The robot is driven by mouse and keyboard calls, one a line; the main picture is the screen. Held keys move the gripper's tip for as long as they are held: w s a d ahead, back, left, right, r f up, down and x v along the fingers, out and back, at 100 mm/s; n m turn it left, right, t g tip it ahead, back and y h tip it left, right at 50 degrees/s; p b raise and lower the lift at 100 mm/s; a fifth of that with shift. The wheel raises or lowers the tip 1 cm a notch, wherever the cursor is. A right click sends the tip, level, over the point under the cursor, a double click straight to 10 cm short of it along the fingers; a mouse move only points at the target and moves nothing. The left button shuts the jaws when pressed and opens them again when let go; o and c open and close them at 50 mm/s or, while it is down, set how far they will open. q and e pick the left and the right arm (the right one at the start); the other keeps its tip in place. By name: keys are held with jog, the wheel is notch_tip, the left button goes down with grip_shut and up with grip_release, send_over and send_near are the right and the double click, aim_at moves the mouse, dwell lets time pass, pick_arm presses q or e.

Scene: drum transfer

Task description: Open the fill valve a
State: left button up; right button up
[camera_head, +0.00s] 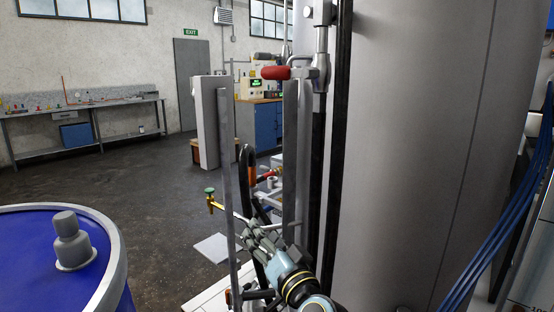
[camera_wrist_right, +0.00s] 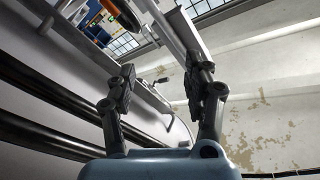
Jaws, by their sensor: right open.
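A valve with a red handle (camera_head: 276,73) sits on the pipework beside the large grey tank, high in the head view. A brass tap with a green knob (camera_head: 209,191) is lower, left of the upright post. I cannot tell from any label which is fill valve a. My right gripper (camera_head: 262,243) is low in front of the pipes, well below the red handle and right of the brass tap. Its fingers also show in the wrist view (camera_wrist_right: 163,88), spread apart with nothing between them. My left gripper is out of view.
The grey tank (camera_head: 420,130) fills the right side, with dark vertical pipes (camera_head: 333,160) along it. A grey upright post (camera_head: 228,190) stands close left of my gripper. A blue drum (camera_head: 40,260) is at lower left. Open floor (camera_head: 150,200) lies beyond.

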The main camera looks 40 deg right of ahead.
notch_tip(320, 180, up, 17)
jog(key=d+m+t+h+p, duration=0.1)
jog(key=d+m+h+p, duration=0.15)
jog(key=m+h, duration=0.2)
jog(key=m+h+p, duration=0.2)
jog(key=m+p, duration=0.1)
jog(key=m, duration=0.2)
send_near(278, 77)
jog(key=w, duration=0.1)
jog(key=shift+h, duration=0.35)
jog(key=p+x, duration=0.2)
jog(key=x, duration=0.8)
jog(key=shift+w+d+r+p, duration=0.1)
jog(key=shift+d+p, duration=0.2)
jog(key=shift+w+d+r, duration=0.1)
jog(key=shift+w+d, duration=0.1)
jog(key=shift+w, duration=0.1)
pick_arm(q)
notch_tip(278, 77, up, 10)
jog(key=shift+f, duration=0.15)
pick_arm(e)
jog(key=shift+c, duration=0.2)
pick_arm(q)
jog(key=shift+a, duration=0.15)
pick_arm(e)
grip_shut()
